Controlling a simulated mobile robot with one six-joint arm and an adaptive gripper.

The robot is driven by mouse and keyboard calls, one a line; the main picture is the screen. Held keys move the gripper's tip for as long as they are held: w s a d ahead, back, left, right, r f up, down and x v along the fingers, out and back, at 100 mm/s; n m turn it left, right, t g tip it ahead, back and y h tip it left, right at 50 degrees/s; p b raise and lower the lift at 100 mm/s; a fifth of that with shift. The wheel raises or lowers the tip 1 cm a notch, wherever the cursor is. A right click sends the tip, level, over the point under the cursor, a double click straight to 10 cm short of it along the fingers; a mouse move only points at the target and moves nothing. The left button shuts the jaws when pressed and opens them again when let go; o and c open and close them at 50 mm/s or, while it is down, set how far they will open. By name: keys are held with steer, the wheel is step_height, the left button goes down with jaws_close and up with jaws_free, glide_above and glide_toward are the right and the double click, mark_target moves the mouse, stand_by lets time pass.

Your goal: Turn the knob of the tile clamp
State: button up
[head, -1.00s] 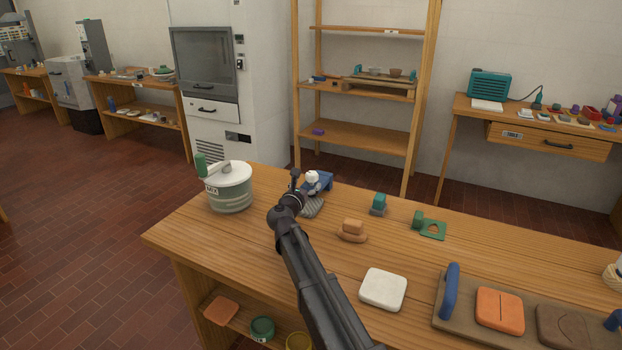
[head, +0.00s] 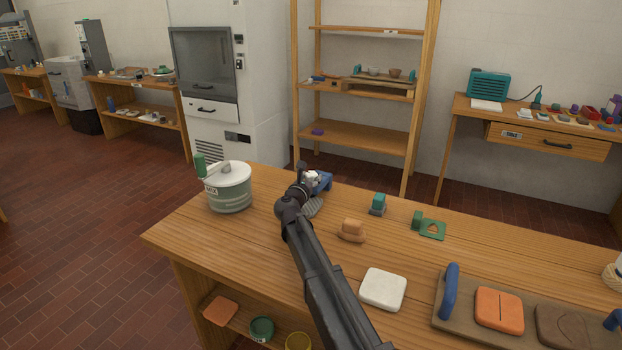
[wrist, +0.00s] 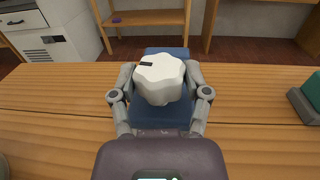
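The tile clamp has a white, lobed knob (wrist: 160,78) with a dark mark on its top, above a blue body (wrist: 166,52). In the wrist view the knob sits between the two fingers of my gripper (wrist: 160,72). The fingers are spread, one on each side and close to the knob; whether either touches it is hard to tell. In the head view my gripper (head: 305,176) is at the clamp and hides most of the knob; part of the blue body (head: 323,181) shows to its right.
On the wooden bench (head: 260,255) a lidded bucket (head: 229,187) stands left of my arm. A grey ribbed piece (head: 314,207) lies close by the gripper. Brown blocks (head: 352,230), a teal block (head: 378,203) and a white tile (head: 382,289) are to the right.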

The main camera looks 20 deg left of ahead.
steer(key=shift+c, duration=1.4)
steer(key=shift+w+m+h, duration=0.1)
steer(key=shift+m+h, duration=0.3)
steer(key=shift+h, duration=0.2)
steer(key=shift+w+a+m+g+h, duration=0.1)
steer(key=shift+m+g+h, duration=0.15)
steer(key=shift+m+h, duration=0.8)
steer(key=shift+a+m+g+h, duration=0.1)
steer(key=shift+m+g+h, duration=0.3)
steer(key=shift+h, duration=1.05)
steer(key=shift+m+g+h, duration=0.45)
steer(key=shift+m+h, duration=0.5)
steer(key=shift+h, duration=0.15)
steer(key=shift+d+h, duration=0.15)
steer(key=shift+h, duration=0.15)
steer(key=o, duration=1.2)
steer(key=shift+c, duration=0.2)
steer(key=shift+s, duration=0.3)
